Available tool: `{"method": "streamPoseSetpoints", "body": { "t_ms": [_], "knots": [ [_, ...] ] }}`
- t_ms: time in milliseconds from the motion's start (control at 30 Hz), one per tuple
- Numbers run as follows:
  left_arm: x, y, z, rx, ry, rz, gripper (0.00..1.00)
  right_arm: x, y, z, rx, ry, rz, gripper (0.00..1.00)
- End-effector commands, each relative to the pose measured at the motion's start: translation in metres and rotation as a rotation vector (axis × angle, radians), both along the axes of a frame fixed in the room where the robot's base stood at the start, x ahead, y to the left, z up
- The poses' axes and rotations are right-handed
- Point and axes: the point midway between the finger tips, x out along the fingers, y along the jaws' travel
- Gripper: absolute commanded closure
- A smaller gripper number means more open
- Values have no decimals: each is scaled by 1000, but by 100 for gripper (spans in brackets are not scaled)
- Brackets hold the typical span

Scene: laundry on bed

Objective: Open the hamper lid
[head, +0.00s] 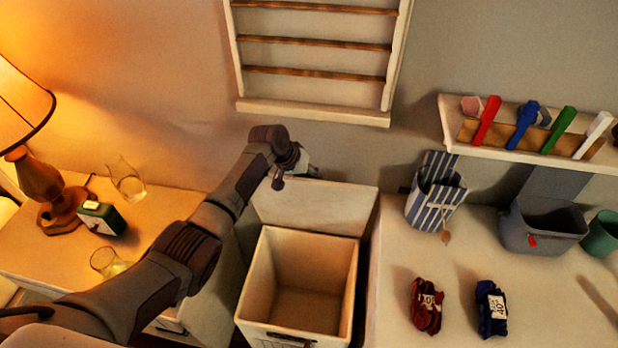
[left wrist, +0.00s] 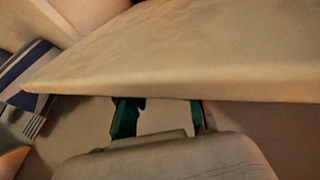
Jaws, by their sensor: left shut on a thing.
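The hamper (head: 352,300) is a cream box between the nightstand and the white table in the head view. Its mouth is open and its inside looks empty. The hamper lid (head: 325,205) stands raised, near upright, at the back of the hamper. It fills much of the left wrist view as a pale panel (left wrist: 190,65). My left gripper (head: 279,180) is at the top left edge of the lid, shut on it. Its teal fingers show in the left wrist view (left wrist: 163,118), partly hidden by the lid edge. My right gripper is not in view.
A nightstand (head: 160,205) at left holds a lamp (head: 42,190), a green clock (head: 100,218) and glasses. The table (head: 460,300) at right holds a striped bag (head: 436,205), a grey bin (head: 545,225) and two folded bundles. A wall rack (head: 315,105) hangs above the lid.

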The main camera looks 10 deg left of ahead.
Motion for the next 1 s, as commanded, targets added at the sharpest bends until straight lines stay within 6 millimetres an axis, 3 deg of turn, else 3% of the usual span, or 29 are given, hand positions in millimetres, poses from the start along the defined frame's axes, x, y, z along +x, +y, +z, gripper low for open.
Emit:
{"method": "streamPoseSetpoints", "body": {
  "t_ms": [400,433,567,1000],
  "knots": [
    [-1,0,-3,2,3,0,100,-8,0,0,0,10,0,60],
    [-1,0,-3,2,3,0,62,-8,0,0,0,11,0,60],
    [-1,0,-3,2,3,0,42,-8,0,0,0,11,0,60],
    [-3,5,7,0,-1,2,42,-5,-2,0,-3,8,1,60]
  ]
}}
